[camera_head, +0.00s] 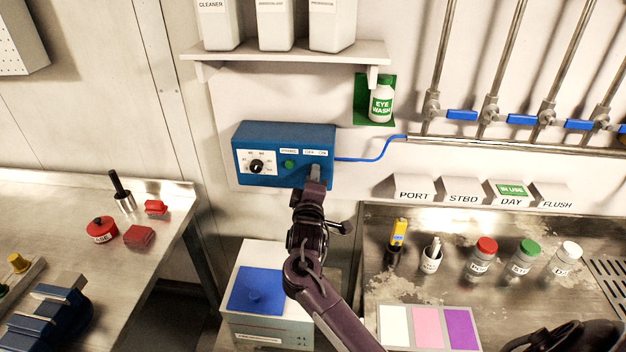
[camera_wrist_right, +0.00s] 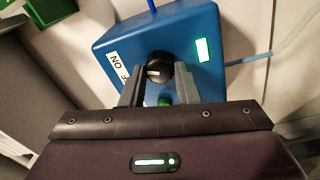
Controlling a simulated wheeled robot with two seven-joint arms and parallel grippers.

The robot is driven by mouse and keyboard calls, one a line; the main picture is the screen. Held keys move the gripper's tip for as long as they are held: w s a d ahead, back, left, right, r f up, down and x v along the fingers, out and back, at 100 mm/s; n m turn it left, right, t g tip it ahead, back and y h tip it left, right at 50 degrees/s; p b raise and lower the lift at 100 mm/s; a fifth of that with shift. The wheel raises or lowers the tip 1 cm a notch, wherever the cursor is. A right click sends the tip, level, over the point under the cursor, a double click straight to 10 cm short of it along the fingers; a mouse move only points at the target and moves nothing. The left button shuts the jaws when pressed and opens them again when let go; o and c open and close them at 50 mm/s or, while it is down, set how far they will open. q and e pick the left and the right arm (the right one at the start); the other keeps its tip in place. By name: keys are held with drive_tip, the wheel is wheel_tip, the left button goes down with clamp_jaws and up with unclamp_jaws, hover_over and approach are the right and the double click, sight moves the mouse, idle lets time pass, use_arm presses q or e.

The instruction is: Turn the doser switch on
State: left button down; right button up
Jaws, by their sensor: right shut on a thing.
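The blue doser box (camera_head: 262,145) is mounted on the wall, left of centre in the head view. Its front has a black dial (camera_head: 256,166), a green round part (camera_head: 289,165) and an OFF/ON label (camera_head: 316,153). My right gripper (camera_head: 315,174) is at the box's right part, below that label, and hides the switch there. In the right wrist view, its fingers are shut on the black switch knob (camera_wrist_right: 158,69), one on each side. A pale line on the knob points toward the picture's left, where the ON label (camera_wrist_right: 118,60) is. My left gripper is not in view.
A shelf (camera_head: 290,51) with white bottles is above the box. A green-backed eye wash bottle (camera_head: 381,102) and a blue hose (camera_head: 372,159) are to its right. A white unit with a blue lid (camera_head: 258,290) stands below, between two benches.

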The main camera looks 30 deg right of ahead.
drive_tip(key=shift+m, duration=0.7)
drive_tip(key=o, duration=1)
drive_tip(key=b+v, duration=0.2)
drive_tip(key=v, duration=0.5)
drive_tip(key=shift+s+a, duration=0.25)
drive_tip(key=shift+s, duration=0.1)
